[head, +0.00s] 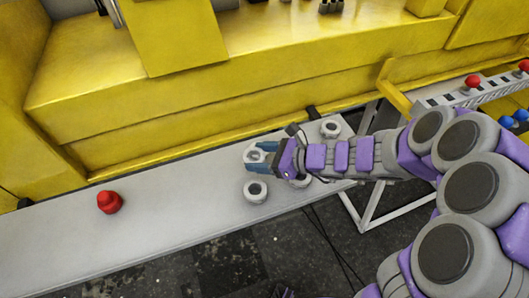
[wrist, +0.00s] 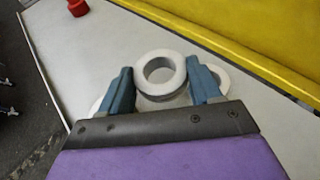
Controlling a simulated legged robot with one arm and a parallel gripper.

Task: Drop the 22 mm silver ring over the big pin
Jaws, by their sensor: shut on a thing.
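My gripper (head: 262,157) is over the grey bench, with its blue fingers shut on a silver ring (head: 249,158). In the wrist view the gripper (wrist: 160,75) has one finger on each side of this ring (wrist: 180,72), whose round hole faces the camera. I cannot tell whether the ring touches the bench or is just above it. I cannot read its size. I cannot pick out the big pin for certain in either view.
Other pale rings lie close by: a front ring (head: 256,199) and a back right ring (head: 330,135). One is partly hidden under my wrist. A red piece (head: 109,203) stands on the bench (head: 180,210) at left. A yellow structure (head: 230,90) borders the bench's back. A rack with red pieces (head: 473,82) is at right.

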